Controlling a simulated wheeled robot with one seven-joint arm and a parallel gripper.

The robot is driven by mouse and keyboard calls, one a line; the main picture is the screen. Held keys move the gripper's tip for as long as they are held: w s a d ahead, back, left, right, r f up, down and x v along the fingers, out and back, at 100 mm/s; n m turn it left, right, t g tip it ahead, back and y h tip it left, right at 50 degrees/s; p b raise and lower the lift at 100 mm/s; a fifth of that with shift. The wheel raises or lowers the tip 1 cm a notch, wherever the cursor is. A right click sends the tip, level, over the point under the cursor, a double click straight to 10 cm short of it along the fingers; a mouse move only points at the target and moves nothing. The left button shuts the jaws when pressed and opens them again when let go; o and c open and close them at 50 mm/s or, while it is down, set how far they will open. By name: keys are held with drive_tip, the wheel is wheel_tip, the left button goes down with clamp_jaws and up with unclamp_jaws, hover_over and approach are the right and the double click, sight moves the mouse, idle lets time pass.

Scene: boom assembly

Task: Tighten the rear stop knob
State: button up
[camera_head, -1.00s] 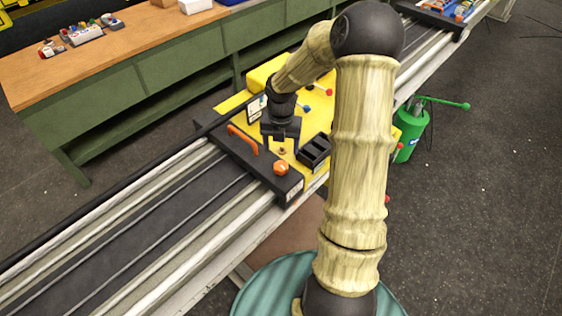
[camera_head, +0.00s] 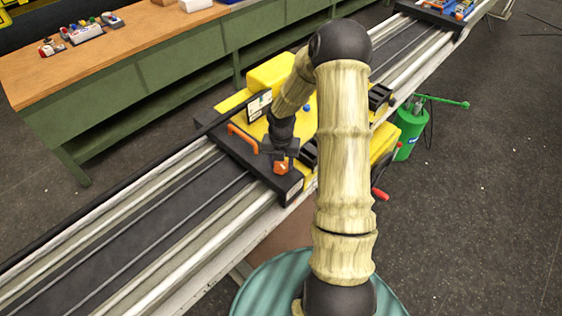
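The orange stop knob (camera_head: 281,168) sits at the right end of the black end plate (camera_head: 240,153) of the yellow carriage; I cannot tell from its look alone whether it is the rear one. My gripper (camera_head: 279,158) points down at this knob, its dark fingers right over or beside it and hiding its upper part. Whether the fingers touch the knob, and how far apart they are, is too small and covered to tell.
An orange handle (camera_head: 242,138) stands on the same plate, left of my gripper. The yellow carriage (camera_head: 272,75) rides on long rails (camera_head: 130,232). A green bench (camera_head: 170,65) runs behind. A green canister (camera_head: 411,130) stands at the right.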

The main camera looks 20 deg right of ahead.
drive_tip(key=c, duration=0.3)
